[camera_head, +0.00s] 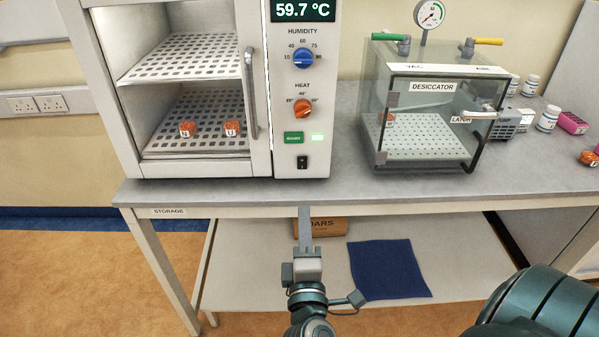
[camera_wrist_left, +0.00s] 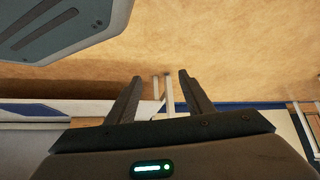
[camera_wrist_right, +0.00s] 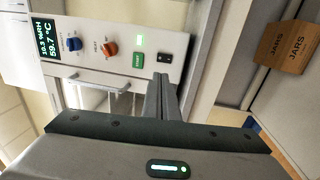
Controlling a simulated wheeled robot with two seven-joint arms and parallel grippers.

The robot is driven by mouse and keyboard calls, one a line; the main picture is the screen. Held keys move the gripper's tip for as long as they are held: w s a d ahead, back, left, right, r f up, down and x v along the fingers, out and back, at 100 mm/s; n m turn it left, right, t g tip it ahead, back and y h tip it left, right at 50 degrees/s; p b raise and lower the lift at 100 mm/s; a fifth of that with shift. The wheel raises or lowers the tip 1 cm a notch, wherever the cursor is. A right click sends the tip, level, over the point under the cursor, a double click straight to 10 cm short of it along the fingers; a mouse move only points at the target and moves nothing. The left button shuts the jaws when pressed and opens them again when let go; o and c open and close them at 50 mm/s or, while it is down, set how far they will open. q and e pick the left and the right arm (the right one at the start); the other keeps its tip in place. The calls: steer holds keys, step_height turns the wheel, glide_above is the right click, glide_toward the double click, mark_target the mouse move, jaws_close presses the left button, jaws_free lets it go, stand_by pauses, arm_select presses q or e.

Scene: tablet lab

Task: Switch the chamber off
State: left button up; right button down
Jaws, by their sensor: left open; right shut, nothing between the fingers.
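The chamber (camera_head: 258,160) stands on the bench at the left of the head view. Its panel has a lit display (camera_head: 303,10) reading 59.7 °C, a blue humidity knob (camera_head: 303,58), an orange heat knob (camera_head: 303,106), a green button (camera_head: 293,138) beside a lit green lamp (camera_head: 317,138), and a black rocker switch (camera_head: 302,162) at the bottom. My right gripper (camera_head: 304,212) is shut and empty, below and in front of the switch. In the right wrist view its fingertips (camera_wrist_right: 165,78) are just apart from the switch (camera_wrist_right: 165,58). My left gripper (camera_wrist_left: 158,75) is open and empty.
Two orange items (camera_head: 187,129) sit on the chamber's lower shelf. A glass desiccator (camera_head: 425,115) stands right of the chamber, with bottles (camera_head: 547,118) beyond. Below the bench (camera_head: 350,187), a lower shelf holds a box marked JARS (camera_head: 328,227) and a blue cloth (camera_head: 388,268).

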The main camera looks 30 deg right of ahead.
mark_target(301, 161)
steer(key=shift+w, duration=0.1)
steer(key=p+x, duration=0.4)
steer(key=x, duration=0.9)
steer(key=shift+w+p, duration=0.1)
steer(key=shift+p, duration=0.25)
arm_select(q)
steer(key=s+a+f+g, duration=0.2)
steer(key=s+a, duration=0.1)
steer(key=s, duration=0.4)
steer(key=s+a+f+g+y, duration=0.1)
steer(key=s+a+f+g, duration=0.1)
steer(key=s, duration=0.6)
steer(key=shift+a+f, duration=0.45)
steer(key=shift+a, duration=0.2)
arm_select(e)
steer(key=shift+w+d, duration=0.2)
steer(key=shift+w, duration=0.05)
arm_select(q)
steer(key=shift+r, duration=0.1)
